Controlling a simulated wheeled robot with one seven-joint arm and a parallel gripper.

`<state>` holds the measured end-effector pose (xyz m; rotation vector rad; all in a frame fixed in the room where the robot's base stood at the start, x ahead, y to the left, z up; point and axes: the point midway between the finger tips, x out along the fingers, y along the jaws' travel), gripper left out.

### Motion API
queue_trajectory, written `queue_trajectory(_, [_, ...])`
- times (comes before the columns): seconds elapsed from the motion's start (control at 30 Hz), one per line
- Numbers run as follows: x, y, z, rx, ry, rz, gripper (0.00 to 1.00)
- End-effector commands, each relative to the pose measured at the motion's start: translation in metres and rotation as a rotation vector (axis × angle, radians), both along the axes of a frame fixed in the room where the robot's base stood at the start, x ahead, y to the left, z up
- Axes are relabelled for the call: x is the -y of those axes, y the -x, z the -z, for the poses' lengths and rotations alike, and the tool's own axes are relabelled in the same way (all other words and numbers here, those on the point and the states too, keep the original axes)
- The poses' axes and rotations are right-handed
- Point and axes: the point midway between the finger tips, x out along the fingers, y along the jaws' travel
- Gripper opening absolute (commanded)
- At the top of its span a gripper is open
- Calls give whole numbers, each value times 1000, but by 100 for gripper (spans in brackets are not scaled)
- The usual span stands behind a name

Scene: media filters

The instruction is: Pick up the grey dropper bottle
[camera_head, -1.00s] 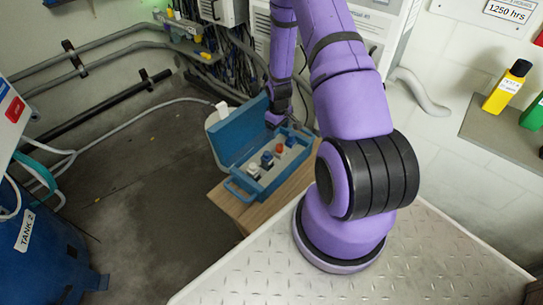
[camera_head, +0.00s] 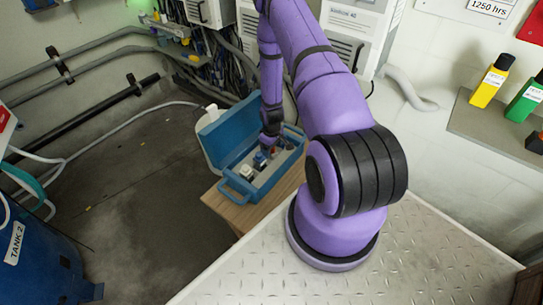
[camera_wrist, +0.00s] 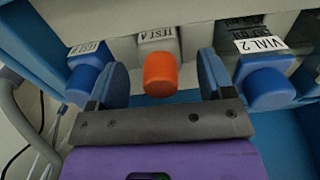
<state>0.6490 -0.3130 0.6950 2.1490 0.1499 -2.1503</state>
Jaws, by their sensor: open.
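A grey bottle (camera_wrist: 157,44) with an orange cap and a label that seems to read TEST A stands upright in the blue case (camera_head: 262,188). In the wrist view my gripper (camera_wrist: 162,78) is open, with one blue-padded finger on each side of the orange cap. I cannot tell whether either finger touches it. In the head view my gripper (camera_head: 268,146) is down inside the case and largely hides this bottle.
A blue-capped bottle (camera_wrist: 84,80) stands close on the left, and a blue-capped one labelled VIAL 2 (camera_wrist: 265,82) on the right. The case's raised lid (camera_head: 229,130) is behind. The case sits on a wooden surface (camera_head: 238,212).

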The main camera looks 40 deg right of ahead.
Motion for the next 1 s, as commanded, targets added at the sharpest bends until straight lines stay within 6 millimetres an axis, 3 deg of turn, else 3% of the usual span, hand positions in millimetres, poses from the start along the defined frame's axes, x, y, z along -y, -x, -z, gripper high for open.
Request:
queue_trajectory(0.13, [0, -1, 14, 0, 0, 0, 74])
queue_trajectory(0.4, [0, -1, 16, 1, 0, 0, 74])
queue_trajectory(0.43, [0, -1, 16, 1, 0, 0, 72])
queue_trajectory(0.67, [0, -1, 16, 0, 0, 0, 20])
queue_trajectory(1.0, [0, -1, 14, 1, 1, 0, 20])
